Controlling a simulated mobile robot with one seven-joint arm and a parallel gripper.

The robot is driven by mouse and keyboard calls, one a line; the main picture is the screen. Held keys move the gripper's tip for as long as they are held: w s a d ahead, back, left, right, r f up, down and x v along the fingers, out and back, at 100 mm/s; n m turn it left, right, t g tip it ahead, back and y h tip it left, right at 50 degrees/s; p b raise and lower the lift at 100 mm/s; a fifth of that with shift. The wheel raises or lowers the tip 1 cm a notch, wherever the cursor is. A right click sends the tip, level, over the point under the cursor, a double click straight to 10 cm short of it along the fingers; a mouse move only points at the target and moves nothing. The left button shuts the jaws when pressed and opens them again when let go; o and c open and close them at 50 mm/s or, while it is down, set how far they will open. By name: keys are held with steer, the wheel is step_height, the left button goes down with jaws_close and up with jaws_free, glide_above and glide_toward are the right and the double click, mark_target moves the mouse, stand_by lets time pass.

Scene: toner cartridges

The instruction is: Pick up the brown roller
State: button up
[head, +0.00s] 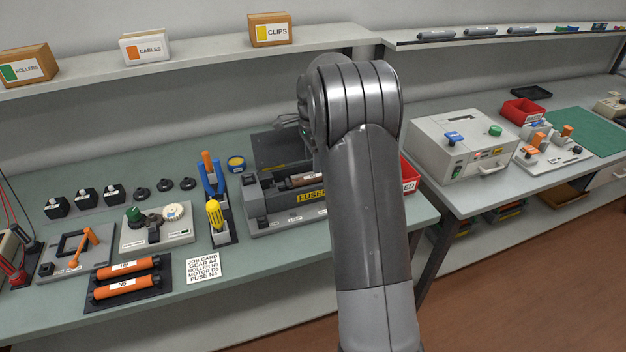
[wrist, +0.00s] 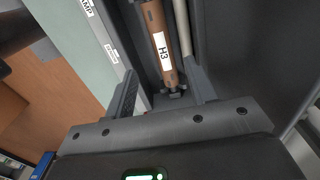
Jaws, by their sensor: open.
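The brown roller (wrist: 156,18) lies lengthwise in a dark trough in the wrist view, with a white label reading H3. In the head view part of the brown roller (head: 306,180) shows in the grey unit marked FUSER (head: 262,226); my arm hides the rest. My gripper (wrist: 160,72) is open in the wrist view, one finger to each side of the roller's near end line, with nothing held. A pale rod (wrist: 186,35) runs close along the roller's right side.
Two orange rollers (head: 128,282) lie in a dark holder at the front left. Upright screwdrivers (head: 213,185) stand just left of the unit. A red bin (head: 408,176) is right of my arm. A grey box (head: 462,145) stands on the right bench.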

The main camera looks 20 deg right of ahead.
mark_target(312, 176)
steer(key=f, duration=0.6)
steer(key=shift+w+f, duration=0.2)
steer(key=shift+f, duration=0.2)
steer(key=c, duration=1.1)
steer(key=shift+r, duration=0.1)
